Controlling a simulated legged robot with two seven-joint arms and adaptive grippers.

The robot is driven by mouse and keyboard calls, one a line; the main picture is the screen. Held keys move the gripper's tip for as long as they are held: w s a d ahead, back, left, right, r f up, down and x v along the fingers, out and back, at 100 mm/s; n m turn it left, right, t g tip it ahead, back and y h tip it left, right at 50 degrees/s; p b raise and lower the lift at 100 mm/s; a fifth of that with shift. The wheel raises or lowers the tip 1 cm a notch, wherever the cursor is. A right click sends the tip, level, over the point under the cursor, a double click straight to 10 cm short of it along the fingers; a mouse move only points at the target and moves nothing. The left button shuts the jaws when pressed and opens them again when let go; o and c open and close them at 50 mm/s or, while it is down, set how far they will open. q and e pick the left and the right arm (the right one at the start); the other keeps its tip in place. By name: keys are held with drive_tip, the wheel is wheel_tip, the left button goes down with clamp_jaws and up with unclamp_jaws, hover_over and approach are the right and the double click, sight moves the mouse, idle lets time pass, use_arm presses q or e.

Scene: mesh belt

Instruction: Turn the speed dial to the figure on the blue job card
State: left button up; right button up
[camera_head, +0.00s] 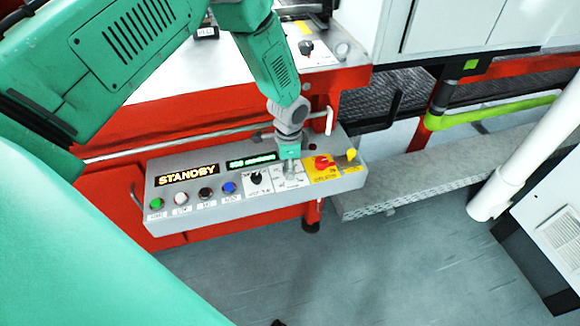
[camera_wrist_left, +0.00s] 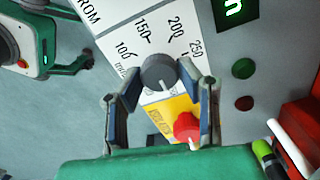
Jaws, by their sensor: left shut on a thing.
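The speed dial (camera_wrist_left: 158,72) is a dark grey knob on a white plate in the wrist view. Figures 100, 150, 200 and 250 are printed around it, and a light mark shows on its lower side. My left gripper (camera_wrist_left: 159,78) has its two fingers on either side of the dial and is shut on it. In the head view my left gripper (camera_head: 290,168) points down onto the panel's white plate and hides most of the dial. I cannot make out a blue job card in either view. My right gripper is in neither view.
A red switch (camera_head: 322,161) on a yellow plate sits close right of my gripper, with a yellow knob (camera_head: 351,154) beyond. Open floor lies in front.

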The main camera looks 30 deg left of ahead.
use_arm(q)
drive_tip(key=shift+s+a+f, duration=0.1)
drive_tip(key=shift+s+f, duration=0.05)
drive_tip(key=shift+s, duration=0.15)
drive_tip(key=o, duration=1.1)
drive_tip(key=shift+o, duration=0.2)
drive_tip(key=shift+w, duration=0.15)
drive_tip(key=shift+a, duration=0.1)
drive_tip(key=shift+w+r, duration=0.15)
drive_tip(key=shift+r, duration=0.4)
wheel_tip(320, 180, up, 11)
drive_tip(key=shift+f, duration=0.2)
